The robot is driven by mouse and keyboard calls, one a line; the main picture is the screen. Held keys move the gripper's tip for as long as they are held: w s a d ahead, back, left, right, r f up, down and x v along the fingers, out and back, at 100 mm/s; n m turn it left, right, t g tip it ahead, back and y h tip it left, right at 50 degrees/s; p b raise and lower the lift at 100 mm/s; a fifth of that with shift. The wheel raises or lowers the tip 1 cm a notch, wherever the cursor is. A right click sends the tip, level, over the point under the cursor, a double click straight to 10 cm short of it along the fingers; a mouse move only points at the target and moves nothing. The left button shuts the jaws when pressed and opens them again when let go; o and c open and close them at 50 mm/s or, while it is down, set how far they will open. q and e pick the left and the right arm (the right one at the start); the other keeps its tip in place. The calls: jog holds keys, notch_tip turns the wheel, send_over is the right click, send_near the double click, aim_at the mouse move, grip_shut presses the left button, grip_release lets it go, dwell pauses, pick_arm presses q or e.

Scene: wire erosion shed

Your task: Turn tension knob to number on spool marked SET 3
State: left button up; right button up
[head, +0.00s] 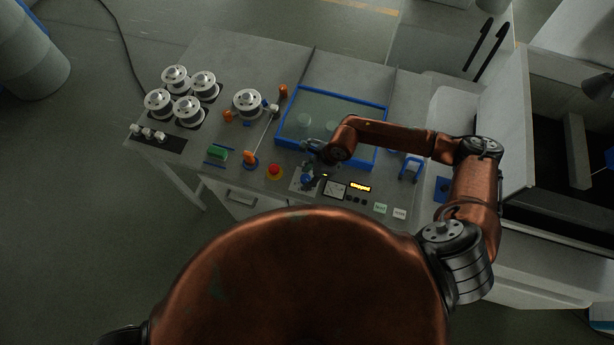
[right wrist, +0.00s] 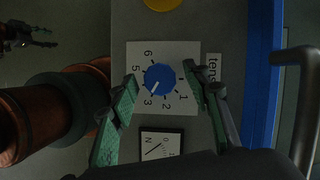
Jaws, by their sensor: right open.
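The blue tension knob (right wrist: 159,79) sits on a white numbered dial plate (right wrist: 188,64). Its white pointer line aims to the lower left of the wrist picture, near the 3; the 4 is not visible. My right gripper (right wrist: 163,90) is open, its two green fingertips on either side of the knob, with gaps visible. In the head view the right gripper (head: 311,170) is over the blue knob (head: 307,181). Several grey-white spools (head: 248,102) stand on the bench, their markings too small to read. Dark fingers, perhaps my left gripper (right wrist: 25,35), show at the wrist view's edge.
A meter (right wrist: 161,145) lies beside the dial, and a lit display (head: 360,188) is to its right in the head view. A red button (head: 274,171) stands left of the knob. A blue-framed tank (head: 284,124) lies behind.

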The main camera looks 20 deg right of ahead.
jog(key=shift+d+r, duration=0.1)
jog(key=shift+r, duration=0.05)
jog(key=v, duration=1.1)
jog(key=shift+r, duration=0.3)
